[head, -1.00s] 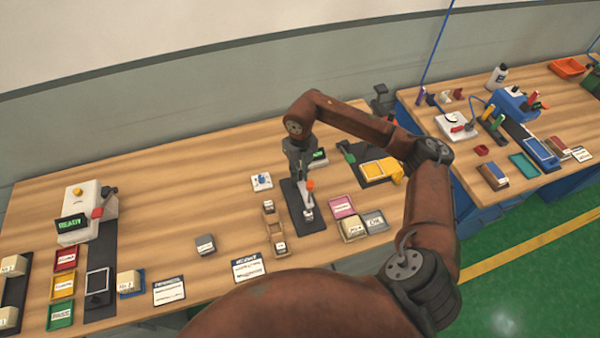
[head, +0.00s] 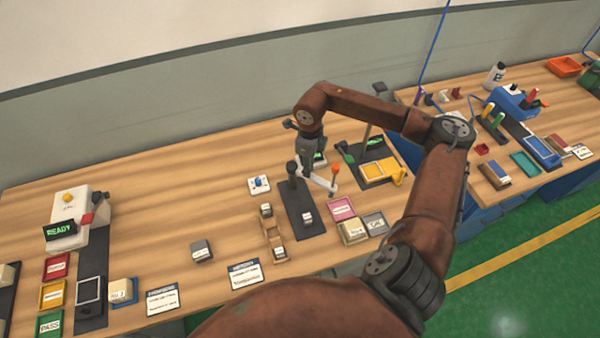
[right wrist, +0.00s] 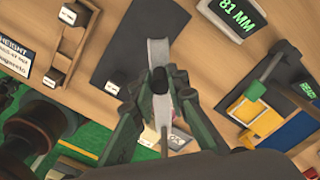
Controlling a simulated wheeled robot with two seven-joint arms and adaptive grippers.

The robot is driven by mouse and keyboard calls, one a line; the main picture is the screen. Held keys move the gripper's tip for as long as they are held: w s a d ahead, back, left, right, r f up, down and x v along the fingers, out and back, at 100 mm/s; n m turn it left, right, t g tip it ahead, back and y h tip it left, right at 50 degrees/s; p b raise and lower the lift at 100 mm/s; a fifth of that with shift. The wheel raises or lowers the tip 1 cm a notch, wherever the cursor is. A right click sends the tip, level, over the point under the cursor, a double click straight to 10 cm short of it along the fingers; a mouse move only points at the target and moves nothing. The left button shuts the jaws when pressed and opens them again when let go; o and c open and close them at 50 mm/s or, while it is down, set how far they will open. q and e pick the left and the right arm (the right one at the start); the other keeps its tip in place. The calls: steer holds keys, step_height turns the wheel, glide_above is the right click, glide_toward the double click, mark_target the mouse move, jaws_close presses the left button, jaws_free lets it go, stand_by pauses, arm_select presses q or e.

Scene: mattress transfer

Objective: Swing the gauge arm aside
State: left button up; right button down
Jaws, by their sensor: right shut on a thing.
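The height gauge has a dark base plate (head: 303,222) with a dark post (head: 291,170) at its back left. Its pale gauge arm (head: 321,182) points right, off the plate, with an orange knob (head: 335,168) at its outer end. My right gripper (head: 316,172) is at the arm, behind it in the head view. In the right wrist view its green fingers (right wrist: 160,95) are shut on the pale arm (right wrist: 158,52), with a dark round part between them. A small labelled block (head: 308,217) stands uncovered on the plate. My left gripper is not in view.
A display (right wrist: 234,12) reads 81 MM in the right wrist view. A wooden holder with small blocks (head: 270,232) stands left of the plate. Pink (head: 342,208) and grey (head: 376,224) trays lie to the right.

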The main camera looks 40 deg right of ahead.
steer(key=d+n, duration=0.1)
steer(key=n, duration=0.1)
steer(key=w+d+n+b, duration=0.1)
steer(key=n, duration=0.1)
steer(key=w+d+n+b, duration=0.1)
steer(key=n, duration=0.1)
stand_by(0.3)
stand_by(0.4)
steer(key=c, duration=1.9)
jaws_free()
steer(key=shift+r, duration=0.1)
step_height(320, 180, up, 12)
steer(key=shift+f, duration=0.1)
